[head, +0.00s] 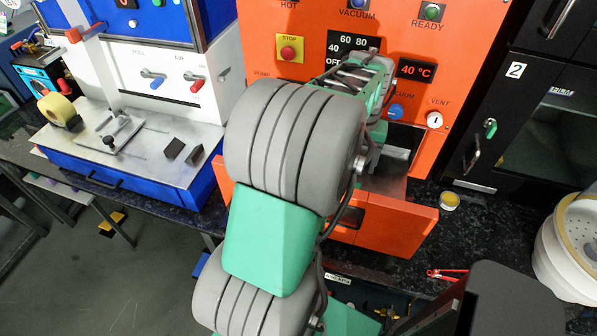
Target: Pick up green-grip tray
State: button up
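My green and grey arm rises through the middle of the head view and covers much of the orange oven (270,45). My gripper's fingers do not show; they are hidden behind the arm. I cannot make out a tray with a green grip. The oven's opening (392,185) shows only in part to the right of my arm, with grey surfaces inside that I cannot tell apart. The orange door (385,228) stands out low in front of the opening.
A blue and white press (150,60) with a metal worktop (130,150) stands at left. A small yellow-topped pot (449,201) and a red-handled tool (447,274) lie to the right. A black cabinet (500,110) and a white round vessel (570,250) bound the right.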

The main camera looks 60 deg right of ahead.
aim_at(352, 184)
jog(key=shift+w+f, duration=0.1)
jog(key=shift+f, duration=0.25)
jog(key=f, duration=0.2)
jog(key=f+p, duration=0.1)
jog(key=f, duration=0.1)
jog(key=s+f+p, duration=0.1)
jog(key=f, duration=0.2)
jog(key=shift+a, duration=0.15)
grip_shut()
